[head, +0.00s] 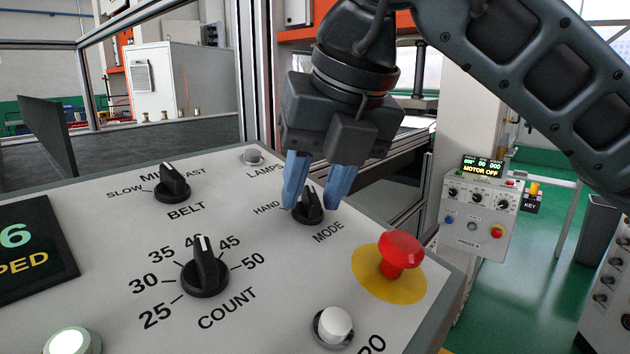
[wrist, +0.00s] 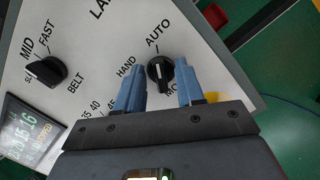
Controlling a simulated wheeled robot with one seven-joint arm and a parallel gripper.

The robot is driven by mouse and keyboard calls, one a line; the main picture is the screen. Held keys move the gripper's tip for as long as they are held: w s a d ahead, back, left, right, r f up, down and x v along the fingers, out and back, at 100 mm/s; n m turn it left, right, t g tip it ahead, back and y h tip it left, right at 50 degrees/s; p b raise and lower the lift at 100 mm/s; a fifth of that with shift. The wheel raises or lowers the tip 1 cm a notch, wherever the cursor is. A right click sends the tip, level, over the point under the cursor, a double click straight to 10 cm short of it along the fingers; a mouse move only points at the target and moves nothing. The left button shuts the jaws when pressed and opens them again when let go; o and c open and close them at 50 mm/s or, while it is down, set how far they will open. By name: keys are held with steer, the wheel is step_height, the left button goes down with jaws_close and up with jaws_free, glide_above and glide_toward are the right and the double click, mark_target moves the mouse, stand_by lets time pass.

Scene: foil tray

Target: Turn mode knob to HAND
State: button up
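The mode knob (head: 309,208) is a black round dial with a raised ridge on the sloping grey panel (head: 120,250). In the wrist view the knob (wrist: 160,73) has its ridge pointing up towards the AUTO label (wrist: 158,32); the HAND label (wrist: 126,67) is to its left. My gripper (head: 312,203) is open, with one blue finger on each side of the knob. In the wrist view the gripper (wrist: 159,68) shows gaps between both fingers and the knob. The AUTO label is hidden behind my gripper in the head view.
A red emergency button (head: 400,252) on a yellow disc stands close right of the knob. The belt knob (head: 173,184), count knob (head: 204,270) and a white button (head: 333,326) share the panel. A lamps button (head: 252,157) sits behind, left of my gripper.

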jaws_close()
steer(key=shift+f+n+b, duration=0.1)
steer(key=shift+n+b, duration=0.3)
steer(key=shift+b, duration=0.25)
steer(key=n+b, duration=0.1)
steer(key=b, duration=0.1)
steer(key=shift+f+n+b, duration=0.15)
steer(key=shift+n+b, duration=0.2)
steer(key=shift+n, duration=0.05)
steer(key=n+b, duration=0.3)
steer(key=shift+n+y+b, duration=0.3)
steer(key=shift+n+y, duration=0.1)
steer(key=n+b, duration=0.1)
steer(key=n, duration=0.2)
steer(key=shift+r+n+g+b, duration=0.2)
steer(key=shift+n+g+b, duration=0.1)
steer(key=shift+g+b, duration=0.1)
steer(key=shift+r+n+g+y+b, duration=0.1)
steer(key=shift+n+g+y+b, duration=0.25)
steer(key=shift+n, duration=1.95)
steer(key=shift+o, duration=0.3)
jaws_free()
